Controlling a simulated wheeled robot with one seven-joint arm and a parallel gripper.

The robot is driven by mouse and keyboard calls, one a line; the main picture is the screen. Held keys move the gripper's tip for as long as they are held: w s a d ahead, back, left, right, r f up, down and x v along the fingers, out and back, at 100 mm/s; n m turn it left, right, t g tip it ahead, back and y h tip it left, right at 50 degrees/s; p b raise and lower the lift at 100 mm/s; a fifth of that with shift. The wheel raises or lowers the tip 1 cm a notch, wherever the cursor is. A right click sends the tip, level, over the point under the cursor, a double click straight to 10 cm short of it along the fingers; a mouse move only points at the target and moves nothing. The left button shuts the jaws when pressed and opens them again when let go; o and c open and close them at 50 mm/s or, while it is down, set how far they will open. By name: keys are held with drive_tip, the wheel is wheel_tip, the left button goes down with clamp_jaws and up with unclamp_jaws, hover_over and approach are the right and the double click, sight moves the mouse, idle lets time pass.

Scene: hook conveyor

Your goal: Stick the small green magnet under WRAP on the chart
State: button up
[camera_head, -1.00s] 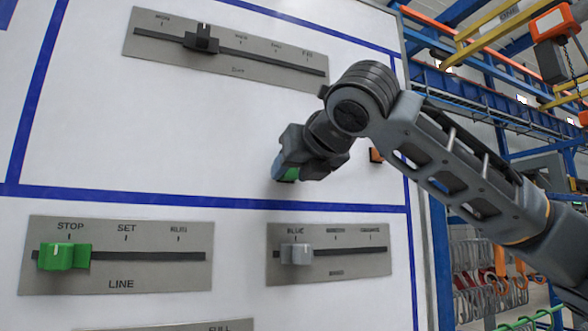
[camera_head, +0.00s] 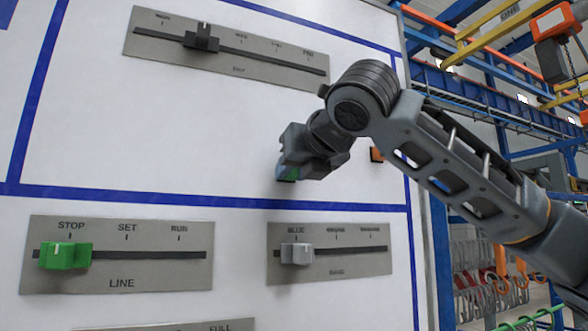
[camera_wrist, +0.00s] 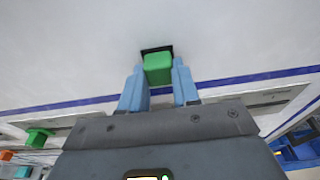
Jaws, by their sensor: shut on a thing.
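My gripper (camera_head: 287,171) is at the white panel (camera_head: 130,120), in the field above the lower blue line. In the wrist view, its two blue fingers (camera_wrist: 158,85) are closed on the sides of a small green magnet (camera_wrist: 158,69). A dark edge shows just beyond the magnet, against the white surface. In the head view only a sliver of green shows between the fingers, so I cannot tell whether it touches the panel. I can read no WRAP label in these frames.
The LINE slider (camera_head: 121,267) with its green knob (camera_head: 65,256) is at STOP, lower left. A slider with a grey knob (camera_head: 296,253) is below my gripper. A dark-knobbed slider (camera_head: 250,57) is above. A small orange piece (camera_head: 376,154) is to the right.

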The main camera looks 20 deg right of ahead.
drive_tip(key=shift+s, duration=0.1)
drive_tip(key=s, duration=0.6)
drive_tip(key=shift+s, duration=0.4)
idle(1.1)
idle(0.5)
drive_tip(key=s+b, duration=0.3)
drive_tip(key=s, duration=2.1)
idle(0.4)
